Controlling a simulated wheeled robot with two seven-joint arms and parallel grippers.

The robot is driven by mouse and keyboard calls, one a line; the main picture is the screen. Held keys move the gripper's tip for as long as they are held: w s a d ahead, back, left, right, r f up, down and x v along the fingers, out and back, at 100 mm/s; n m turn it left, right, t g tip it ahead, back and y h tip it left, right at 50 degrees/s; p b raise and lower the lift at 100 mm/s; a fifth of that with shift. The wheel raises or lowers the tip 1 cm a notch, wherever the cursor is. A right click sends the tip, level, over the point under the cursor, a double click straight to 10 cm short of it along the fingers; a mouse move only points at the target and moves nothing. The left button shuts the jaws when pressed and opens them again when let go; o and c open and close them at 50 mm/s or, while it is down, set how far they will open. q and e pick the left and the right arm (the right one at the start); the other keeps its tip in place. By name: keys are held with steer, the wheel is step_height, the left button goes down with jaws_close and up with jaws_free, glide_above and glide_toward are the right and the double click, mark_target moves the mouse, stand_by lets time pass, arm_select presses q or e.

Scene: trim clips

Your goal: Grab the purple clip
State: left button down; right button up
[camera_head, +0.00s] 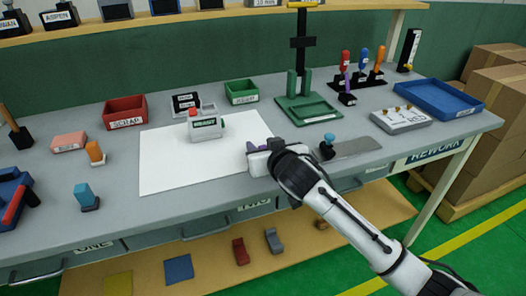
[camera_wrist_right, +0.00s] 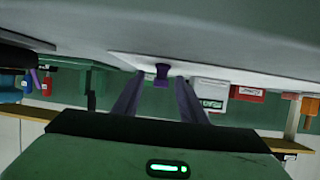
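A small dark purple clip (camera_wrist_right: 162,72) shows in the right wrist view, at the edge of the white sheet (camera_wrist_right: 225,67). My right gripper (camera_wrist_right: 159,77) is open, with one finger on each side of the clip in that view and a gap to each. I cannot tell how far between the fingers it sits. In the head view my right gripper (camera_head: 251,147) is low over the front right edge of the sheet (camera_head: 165,165); the clip there is mostly hidden or cannot be told from the fingers. My left gripper is not in view.
A blue-knobbed tool (camera_head: 327,150) and a grey plate (camera_head: 357,147) lie right of my gripper. A white and red device (camera_head: 206,125) stands on the sheet. A green fixture (camera_head: 308,109) and a purple-handled item on a black base (camera_head: 347,98) stand behind. The sheet's left part is clear.

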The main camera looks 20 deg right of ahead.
jaws_close()
